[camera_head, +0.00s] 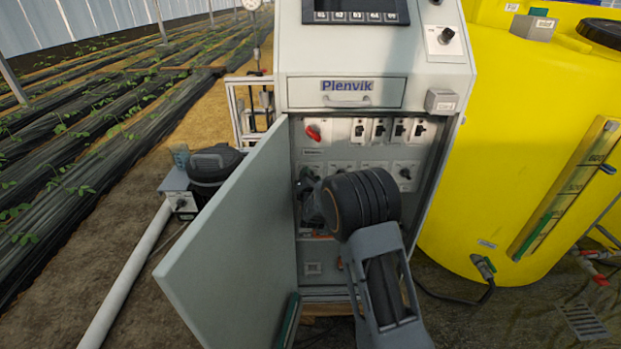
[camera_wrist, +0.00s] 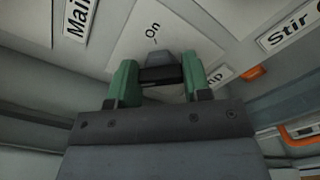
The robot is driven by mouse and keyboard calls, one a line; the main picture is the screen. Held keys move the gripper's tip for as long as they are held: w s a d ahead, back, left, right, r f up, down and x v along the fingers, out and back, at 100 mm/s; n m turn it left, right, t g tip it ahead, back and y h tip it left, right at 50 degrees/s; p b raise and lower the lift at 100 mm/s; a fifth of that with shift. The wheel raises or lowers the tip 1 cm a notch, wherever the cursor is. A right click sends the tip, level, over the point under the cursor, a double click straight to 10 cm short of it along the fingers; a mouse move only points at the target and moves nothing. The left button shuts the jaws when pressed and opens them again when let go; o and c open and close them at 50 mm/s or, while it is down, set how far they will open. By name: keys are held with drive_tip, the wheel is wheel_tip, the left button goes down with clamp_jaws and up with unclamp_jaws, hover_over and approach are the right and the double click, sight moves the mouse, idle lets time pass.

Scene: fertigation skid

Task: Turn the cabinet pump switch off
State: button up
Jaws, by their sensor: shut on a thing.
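The pump switch (camera_wrist: 159,59) is a dark grey knob on a pale plate in the wrist view. The word "On" is printed just beyond it, and a label ending in "mp" is partly hidden on its right. The two green fingers of my gripper (camera_wrist: 160,75) are shut on the knob, one on each side. The knob's visible end lies toward "On"; its lower part is hidden by my gripper. In the head view my arm covers much of the open cabinet (camera_head: 345,140), and the pump switch cannot be made out there.
The cabinet door (camera_head: 235,235) stands open at left. A red rotary switch (camera_head: 313,133) and several breakers (camera_head: 380,129) sit higher inside. A neighbouring label reads "Stir" (camera_wrist: 290,35). A yellow tank (camera_head: 540,130) stands close at right.

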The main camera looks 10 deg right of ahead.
idle(0.6)
drive_tip(key=o, duration=0.9)
drive_tip(key=s+a, duration=0.1)
drive_tip(key=s, duration=0.3)
drive_tip(key=s+a, duration=0.1)
drive_tip(key=s, duration=0.8)
drive_tip(key=shift+s+a+p, duration=0.3)
drive_tip(key=shift+a+p, duration=0.05)
drive_tip(key=shift+a, duration=0.05)
